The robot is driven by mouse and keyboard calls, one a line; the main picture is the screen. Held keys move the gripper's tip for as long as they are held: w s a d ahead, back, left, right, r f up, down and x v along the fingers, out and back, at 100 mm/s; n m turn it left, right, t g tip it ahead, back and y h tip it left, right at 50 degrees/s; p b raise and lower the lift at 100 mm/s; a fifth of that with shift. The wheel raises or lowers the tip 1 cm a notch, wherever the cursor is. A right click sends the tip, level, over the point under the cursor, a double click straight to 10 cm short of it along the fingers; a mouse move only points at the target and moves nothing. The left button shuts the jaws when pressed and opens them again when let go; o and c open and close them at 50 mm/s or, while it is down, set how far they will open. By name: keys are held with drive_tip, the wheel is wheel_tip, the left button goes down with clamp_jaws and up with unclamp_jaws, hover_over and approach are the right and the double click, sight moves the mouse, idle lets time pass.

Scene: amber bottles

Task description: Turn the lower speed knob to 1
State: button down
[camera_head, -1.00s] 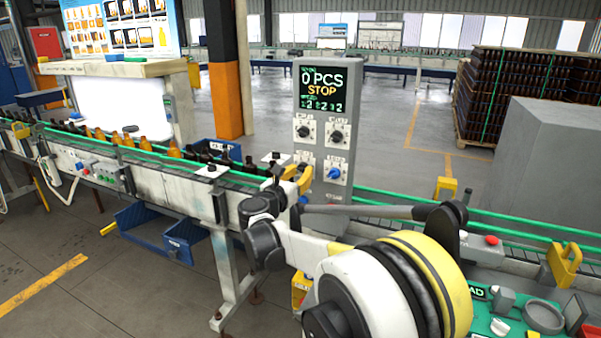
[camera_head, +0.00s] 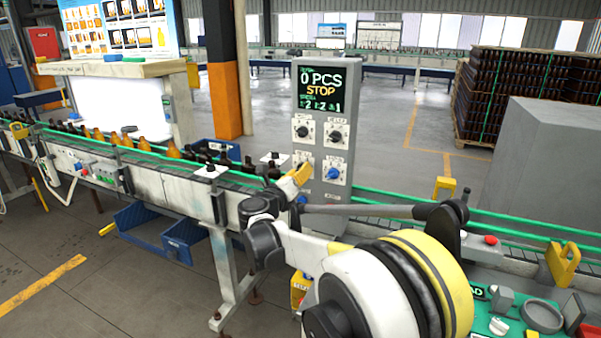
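The grey control panel (camera_head: 323,82) stands upright behind the conveyor. Its screen (camera_head: 320,88) reads "0 PCS" and "STOP", with a small row of digits below that seems to end in 1. Two dark knobs on white plates sit in the upper row, at left (camera_head: 302,132) and right (camera_head: 336,137). Below them are a blue knob (camera_head: 333,174) at right and a white plate (camera_head: 303,157) at left, partly covered by my gripper. My gripper (camera_head: 297,179), with yellow parts, is at the panel's lower left. Its fingertips are too small and covered to read, and contact is unclear.
The conveyor (camera_head: 170,180) with amber and dark bottles runs left of the panel, and green rails pass behind my arm. A grey block (camera_head: 545,160) and stacked bottles (camera_head: 510,95) stand at right. Blue bins (camera_head: 180,240) are below the conveyor.

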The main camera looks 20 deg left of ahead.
idle(0.3)
drive_tip(key=c, duration=1.1)
unclamp_jaws()
drive_tip(key=shift+c, duration=0.2)
drive_tip(key=s, duration=1.2)
drive_tip(key=shift+a, duration=0.45)
